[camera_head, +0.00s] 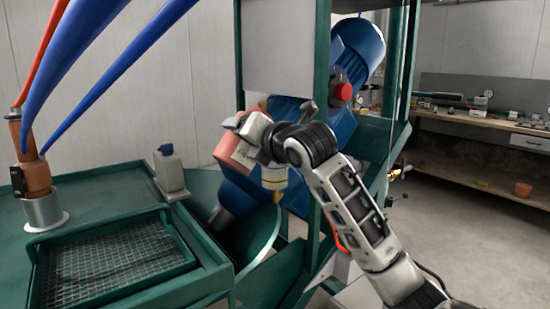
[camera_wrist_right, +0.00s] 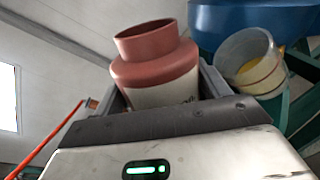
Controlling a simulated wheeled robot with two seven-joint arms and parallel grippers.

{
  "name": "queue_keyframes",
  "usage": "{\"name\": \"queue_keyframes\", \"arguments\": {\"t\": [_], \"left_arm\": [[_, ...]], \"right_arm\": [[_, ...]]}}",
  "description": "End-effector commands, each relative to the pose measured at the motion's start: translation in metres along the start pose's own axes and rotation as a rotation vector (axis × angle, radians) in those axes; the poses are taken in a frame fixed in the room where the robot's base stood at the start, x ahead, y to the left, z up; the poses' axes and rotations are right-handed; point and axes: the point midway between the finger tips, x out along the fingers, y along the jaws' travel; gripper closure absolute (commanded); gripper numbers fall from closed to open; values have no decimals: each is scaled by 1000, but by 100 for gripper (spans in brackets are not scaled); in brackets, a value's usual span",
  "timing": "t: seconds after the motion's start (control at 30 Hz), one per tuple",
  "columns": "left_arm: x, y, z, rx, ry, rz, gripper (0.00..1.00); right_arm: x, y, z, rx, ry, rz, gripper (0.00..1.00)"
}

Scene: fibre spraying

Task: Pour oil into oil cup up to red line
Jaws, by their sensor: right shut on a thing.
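My right gripper (camera_head: 243,139) is shut around a container with a red shoulder and neck (camera_head: 228,148) and a pale body. In the right wrist view the container (camera_wrist_right: 155,72) sits between the two fingers, its wide red mouth uncapped and its lower part hidden. The container looks tilted in the head view. A clear cup (camera_wrist_right: 250,62) with yellow colouring inside is right of the container, apart from it in the right wrist view. In the head view a small pale, yellowish cup (camera_head: 274,179) shows just below the gripper. My left gripper is out of view.
A green machine frame (camera_head: 323,60) with a blue motor (camera_head: 357,45) and red knob (camera_head: 342,93) stands close around my right arm. A workbench (camera_head: 480,125) stands behind, right.

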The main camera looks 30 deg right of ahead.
Motion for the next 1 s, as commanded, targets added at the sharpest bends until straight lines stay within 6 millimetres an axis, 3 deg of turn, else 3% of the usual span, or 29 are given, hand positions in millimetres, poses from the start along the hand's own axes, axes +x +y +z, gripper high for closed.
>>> {"name": "queue_keyframes", "arguments": {"t": [1.0], "left_arm": [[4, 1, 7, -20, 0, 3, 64]], "right_arm": [[0, -2, -1, 74, 12, 4, 59]]}}
